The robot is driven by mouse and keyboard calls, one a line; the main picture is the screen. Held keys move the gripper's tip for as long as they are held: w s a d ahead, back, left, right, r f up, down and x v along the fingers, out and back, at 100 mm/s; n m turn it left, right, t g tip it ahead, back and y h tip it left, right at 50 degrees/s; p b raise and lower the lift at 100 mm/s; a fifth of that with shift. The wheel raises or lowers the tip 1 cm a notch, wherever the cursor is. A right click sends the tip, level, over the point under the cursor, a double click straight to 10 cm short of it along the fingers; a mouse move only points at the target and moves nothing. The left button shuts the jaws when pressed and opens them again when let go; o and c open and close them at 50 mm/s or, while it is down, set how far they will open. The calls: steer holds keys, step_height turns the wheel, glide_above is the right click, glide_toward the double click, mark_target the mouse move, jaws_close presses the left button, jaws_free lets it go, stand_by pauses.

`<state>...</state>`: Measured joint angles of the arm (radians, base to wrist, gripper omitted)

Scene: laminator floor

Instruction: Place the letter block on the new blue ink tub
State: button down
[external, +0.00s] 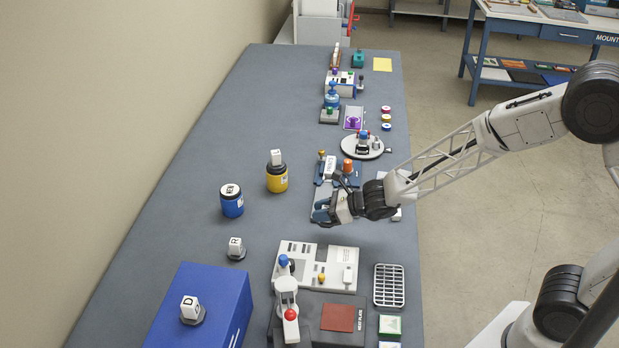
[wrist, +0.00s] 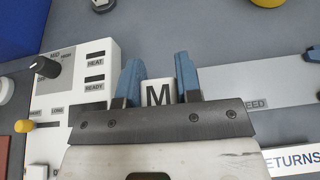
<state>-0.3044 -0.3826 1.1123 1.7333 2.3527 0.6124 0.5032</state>
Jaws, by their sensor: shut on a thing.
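The block's lower part is hidden by the gripper body. The blue ink tub (external: 232,205) stands upright on the table to the left of my gripper, apart from it. It has a dark lid with a white lettered label on top, too small to read surely, and no block on it.
A yellow tub (external: 277,181) with a letter block on top stands behind the blue tub. The laminator panel (external: 310,262) is near my gripper.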

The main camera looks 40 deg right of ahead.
steer(key=w+a+r+n+g+y, duration=0.4)
steer(key=w+a+r+n+g, duration=0.5)
steer(key=w+a, duration=0.1)
steer(key=shift+w+a+r+g, duration=0.15)
steer(key=shift+w+a+g, duration=0.15)
steer(key=shift+a, duration=0.1)
stand_by(0.9)
stand_by(0.5)
steer(key=shift+w+a, duration=0.1)
glide_above(225, 192)
steer(key=shift+f, duration=0.75)
stand_by(0.4)
steer(key=shift+f, duration=1.75)
